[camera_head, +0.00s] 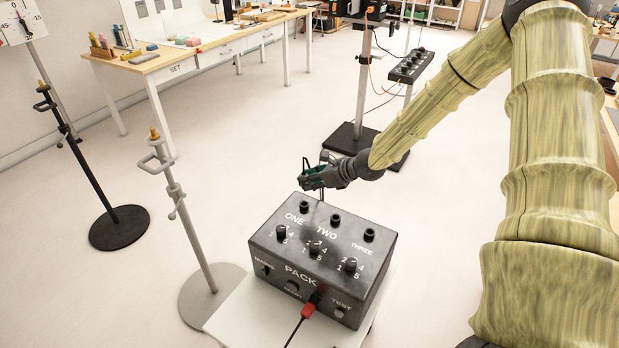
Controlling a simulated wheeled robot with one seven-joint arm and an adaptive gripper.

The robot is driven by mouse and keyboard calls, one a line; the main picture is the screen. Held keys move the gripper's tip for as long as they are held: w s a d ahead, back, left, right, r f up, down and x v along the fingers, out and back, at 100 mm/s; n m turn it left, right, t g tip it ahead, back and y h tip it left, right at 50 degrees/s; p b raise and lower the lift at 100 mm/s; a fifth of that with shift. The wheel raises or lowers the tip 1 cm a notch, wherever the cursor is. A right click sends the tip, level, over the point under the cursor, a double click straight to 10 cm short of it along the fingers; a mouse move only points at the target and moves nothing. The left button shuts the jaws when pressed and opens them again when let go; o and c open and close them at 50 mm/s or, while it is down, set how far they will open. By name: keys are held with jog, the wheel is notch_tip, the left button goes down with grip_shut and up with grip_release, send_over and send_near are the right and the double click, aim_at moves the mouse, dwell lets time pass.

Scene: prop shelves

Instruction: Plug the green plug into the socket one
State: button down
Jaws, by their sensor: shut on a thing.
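My gripper (313,178) is shut on a small dark green thing, apparently the green plug (318,170), seen small and partly hidden by the fingers. It is just behind and above the black box (290,262) marked PACK. Socket one (304,207) is the left of three round black sockets along the back of the box's top, beside the word ONE. In the picture, the gripper is slightly above and right of socket one, apart from it. The exact height and the plug's tilt cannot be told.
Sockets two (335,219) and three (369,234) stand to the right. Knobs and switches cover the box, and a red plug (308,309) with a cable sits at its front. A grey stand (196,245) is close on the left. A stand with a black base (357,135) is behind.

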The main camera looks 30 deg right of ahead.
jog(key=shift+w+d+f+b, duration=0.1)
jog(key=shift+f+b, duration=0.5)
jog(key=shift+f, duration=0.95)
jog(key=shift+w+f+b, duration=0.1)
jog(key=shift+f+b, duration=0.5)
jog(key=shift+f, duration=0.9)
jog(key=shift+s+f+b, duration=0.1)
jog(key=shift+f+b, duration=0.05)
jog(key=shift+b, duration=0.3)
jog(key=shift+b, duration=0.55)
jog(key=shift+f+b, duration=0.8)
jog(key=shift+b, duration=0.4)
dwell(2.8)
